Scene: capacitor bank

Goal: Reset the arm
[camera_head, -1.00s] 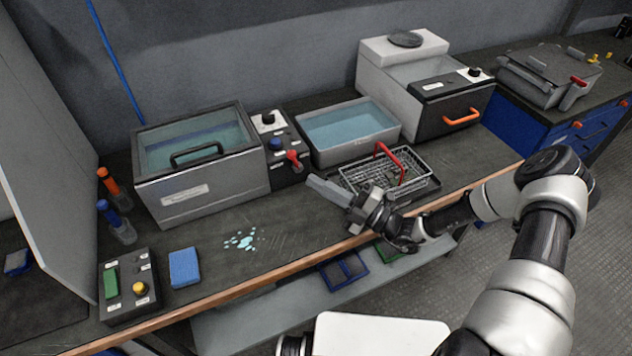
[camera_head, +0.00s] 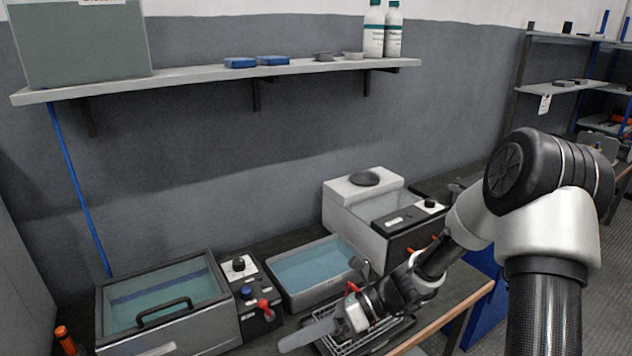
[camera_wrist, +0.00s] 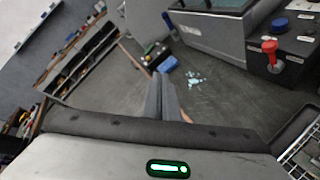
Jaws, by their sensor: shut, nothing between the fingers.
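My gripper (camera_head: 308,336) is shut and empty. In the head view its closed fingers point to the lower left, in front of the open water basin and over part of the wire basket (camera_head: 345,345). My arm bends up at the right and hides part of the basket and bench. In the wrist view the closed fingers of my gripper (camera_wrist: 161,92) point away over the dark bench top, with the blue sponge (camera_wrist: 168,64) and a pale blue spill (camera_wrist: 195,79) beyond their tips.
A lidded bath (camera_head: 165,305), a control box with a red lever (camera_head: 265,306), the water basin (camera_head: 318,275) and a white-topped unit (camera_head: 375,215) line the bench. A wall shelf (camera_head: 215,78) holds a large tank and two bottles.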

